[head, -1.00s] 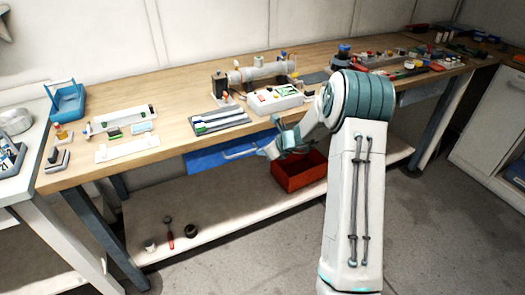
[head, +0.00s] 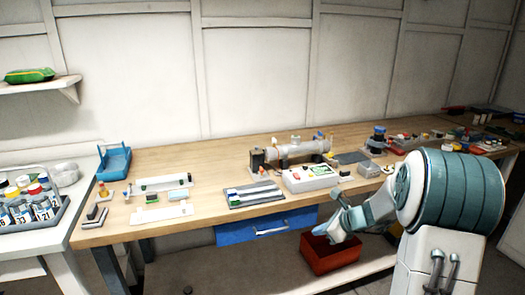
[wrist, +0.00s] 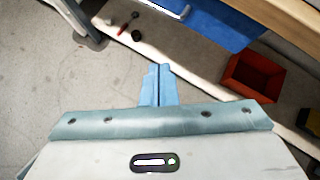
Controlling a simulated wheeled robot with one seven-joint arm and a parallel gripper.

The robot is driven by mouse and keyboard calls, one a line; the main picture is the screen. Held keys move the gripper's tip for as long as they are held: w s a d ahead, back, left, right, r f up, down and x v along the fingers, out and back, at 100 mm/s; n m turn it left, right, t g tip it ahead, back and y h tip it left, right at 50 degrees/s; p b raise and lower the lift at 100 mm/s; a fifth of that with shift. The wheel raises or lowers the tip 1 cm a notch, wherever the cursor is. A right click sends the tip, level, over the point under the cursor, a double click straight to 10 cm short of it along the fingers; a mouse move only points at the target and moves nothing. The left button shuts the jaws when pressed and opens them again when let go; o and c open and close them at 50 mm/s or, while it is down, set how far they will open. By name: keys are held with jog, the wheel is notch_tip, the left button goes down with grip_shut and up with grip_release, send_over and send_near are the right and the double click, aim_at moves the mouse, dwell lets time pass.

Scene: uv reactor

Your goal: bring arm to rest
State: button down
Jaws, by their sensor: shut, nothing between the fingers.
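My arm is bent in front of the workbench at the right of the head view. My gripper (head: 341,222) is in front of the bench edge, near the blue drawer and above the red bin. In the wrist view my gripper (wrist: 159,72) has its two blue fingers together, with nothing between them. It points out over the grey floor and the low shelf, apart from any object.
The wooden workbench (head: 225,168) carries a grey tube assembly (head: 300,149), a white control box (head: 310,178) and a striped tray (head: 254,195). Below are a blue drawer (head: 265,227) and a red bin (head: 331,254). A bottle rack (head: 58,219) stands at left.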

jog(key=s+a+r+n+g+h+p, duration=0.1)
jog(key=s+a+r+n+g, duration=0.1)
jog(key=s+a+r+n, duration=0.35)
jog(key=s+a+r+n+g+h+p, duration=0.1)
jog(key=s+a+r+n, duration=0.2)
jog(key=s+n, duration=0.55)
jog(key=s+d+r+n+g+h+p, duration=0.1)
jog(key=s+r+n+h, duration=0.2)
jog(key=s+n, duration=0.8)
jog(key=s+h, duration=0.1)
jog(key=s, duration=0.3)
jog(key=shift+s+r+n, duration=0.2)
jog(key=shift+s+n, duration=0.1)
